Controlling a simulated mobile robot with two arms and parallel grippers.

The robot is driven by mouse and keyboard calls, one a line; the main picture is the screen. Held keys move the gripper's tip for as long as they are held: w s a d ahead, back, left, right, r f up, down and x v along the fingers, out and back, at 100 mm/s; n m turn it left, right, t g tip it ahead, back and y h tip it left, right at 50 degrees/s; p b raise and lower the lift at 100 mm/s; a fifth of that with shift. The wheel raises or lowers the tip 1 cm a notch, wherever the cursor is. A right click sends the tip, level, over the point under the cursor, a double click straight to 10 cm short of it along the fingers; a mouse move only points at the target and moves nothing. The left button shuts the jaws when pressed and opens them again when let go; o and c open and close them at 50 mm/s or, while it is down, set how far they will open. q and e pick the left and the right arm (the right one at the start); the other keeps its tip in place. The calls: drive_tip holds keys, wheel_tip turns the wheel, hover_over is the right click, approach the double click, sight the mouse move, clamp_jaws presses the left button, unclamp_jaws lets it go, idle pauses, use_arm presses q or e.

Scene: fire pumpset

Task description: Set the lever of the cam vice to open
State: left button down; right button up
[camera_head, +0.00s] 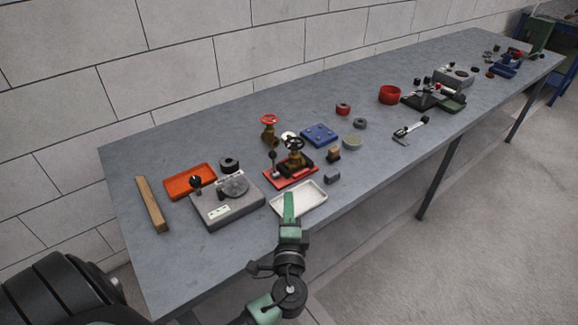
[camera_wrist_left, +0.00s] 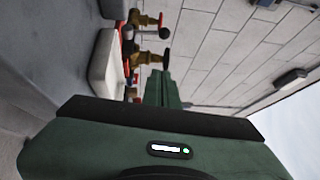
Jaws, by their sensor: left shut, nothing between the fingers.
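The cam vice appears to be the red-based fixture (camera_head: 291,175) in the middle of the near part of the bench. A lever with a black ball knob (camera_head: 273,155) stands up at its left side. A brass valve with a black handwheel (camera_head: 294,145) sits on the fixture and hides part of it. My left gripper (camera_head: 289,205) is shut and empty, over the white tray in front of the fixture and apart from the lever. In the left wrist view its green fingers (camera_wrist_left: 165,90) are together, with the black-handwheel valve (camera_wrist_left: 150,58) beyond; the lever is not clear there.
The white tray (camera_head: 312,200) lies beneath my left gripper. A grey box with a round plate (camera_head: 222,212) and an orange tray (camera_head: 180,184) stand left. A red-handwheel valve (camera_head: 269,132) and blue block (camera_head: 319,134) are behind. Bare bench (camera_head: 400,175) lies right.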

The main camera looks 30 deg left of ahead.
sight(274, 164)
use_arm(q)
drive_tip(key=p+x, duration=0.1)
drive_tip(key=x, duration=0.4)
drive_tip(key=p+x, duration=0.1)
drive_tip(key=x, duration=0.4)
drive_tip(key=shift+r, duration=0.2)
drive_tip(key=a+p, duration=0.1)
drive_tip(key=a, duration=0.2)
drive_tip(key=shift+w+p, duration=0.2)
drive_tip(key=shift+p, duration=0.2)
drive_tip(key=shift+w+a, duration=0.1)
drive_tip(key=shift+a, duration=0.25)
drive_tip(key=shift+r, duration=0.1)
